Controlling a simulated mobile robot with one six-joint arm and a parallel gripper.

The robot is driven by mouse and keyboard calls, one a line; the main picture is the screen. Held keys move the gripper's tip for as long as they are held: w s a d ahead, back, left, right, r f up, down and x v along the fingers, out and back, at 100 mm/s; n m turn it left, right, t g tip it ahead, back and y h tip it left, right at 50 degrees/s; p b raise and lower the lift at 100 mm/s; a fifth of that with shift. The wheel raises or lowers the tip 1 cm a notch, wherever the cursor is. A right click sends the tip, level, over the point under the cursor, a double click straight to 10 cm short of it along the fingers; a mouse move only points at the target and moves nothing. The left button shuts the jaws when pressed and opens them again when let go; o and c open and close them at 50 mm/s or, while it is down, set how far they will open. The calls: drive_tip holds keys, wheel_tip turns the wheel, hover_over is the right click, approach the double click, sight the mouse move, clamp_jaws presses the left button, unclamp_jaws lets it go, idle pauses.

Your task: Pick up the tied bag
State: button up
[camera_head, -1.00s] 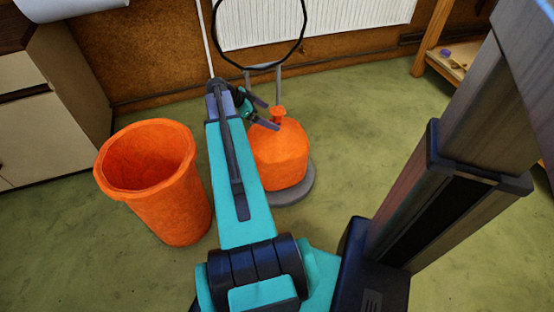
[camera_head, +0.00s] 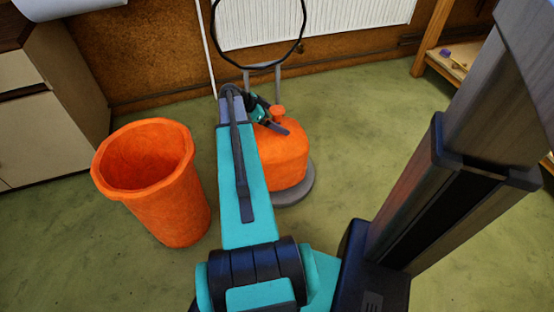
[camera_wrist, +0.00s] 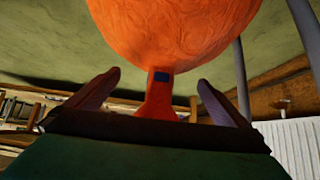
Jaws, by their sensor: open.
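The tied bag (camera_head: 285,160) is orange and bulging, with a narrow neck at its top. It sits upright on the round grey base (camera_head: 304,191) of a stand with a black hoop. My gripper (camera_head: 275,117) is at the bag's neck, and my arm hides the bag's left side. In the wrist view, the bag (camera_wrist: 172,30) fills the upper middle. Its neck, with a small dark blue patch, lies between the two fingers of my gripper (camera_wrist: 158,80). The fingers are open, with a visible gap on each side of the neck.
An orange open bin (camera_head: 175,205) stands to the left of my arm, close to it. Behind the stand are a white radiator (camera_head: 330,22) and a brown wall. A cabinet (camera_head: 45,120) is at the left and a wooden shelf (camera_head: 440,55) at the right back.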

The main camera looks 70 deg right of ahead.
sight(283, 123)
drive_tip(key=shift+b+x, duration=0.5)
drive_tip(key=shift+x, duration=1.35)
